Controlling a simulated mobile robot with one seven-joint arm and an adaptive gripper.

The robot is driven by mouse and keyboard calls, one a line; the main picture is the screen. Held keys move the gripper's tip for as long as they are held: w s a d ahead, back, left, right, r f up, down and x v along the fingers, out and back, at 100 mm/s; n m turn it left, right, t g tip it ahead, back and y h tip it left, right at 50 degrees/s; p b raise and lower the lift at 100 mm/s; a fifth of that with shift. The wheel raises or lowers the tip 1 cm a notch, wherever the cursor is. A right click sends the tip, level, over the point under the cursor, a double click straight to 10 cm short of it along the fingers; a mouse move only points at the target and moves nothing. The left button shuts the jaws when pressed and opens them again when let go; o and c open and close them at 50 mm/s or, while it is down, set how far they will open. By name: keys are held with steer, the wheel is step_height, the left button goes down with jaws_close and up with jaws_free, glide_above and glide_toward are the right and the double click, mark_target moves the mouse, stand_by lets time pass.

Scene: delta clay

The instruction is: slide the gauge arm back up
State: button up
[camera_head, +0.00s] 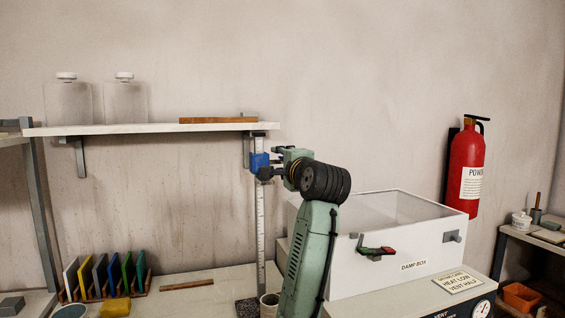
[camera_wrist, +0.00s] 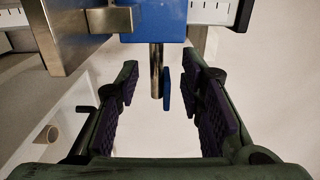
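The gauge is an upright white scale (camera_head: 260,215) with dark marks, rising from the bench to the shelf edge. A blue slider block (camera_head: 259,161) sits near its top, just below the shelf. In the wrist view the blue block (camera_wrist: 160,22) fills the top middle. A metal rod (camera_wrist: 156,70) and a thin blue tab (camera_wrist: 167,92) stick out from it towards me. I cannot tell which part is the gauge arm. My gripper (camera_wrist: 162,88) is open, with its dark padded fingers on either side of the rod and tab, apart from both. The head view partly hides my fingers.
A white shelf (camera_head: 150,129) with two clear jars and a wooden strip is close above. A clear-lidded damp box (camera_head: 395,250) stands at right. Coloured tiles (camera_head: 100,275) stand in a rack at left. A cup (camera_head: 269,304) is at the scale's foot.

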steer(key=v, duration=1.2)
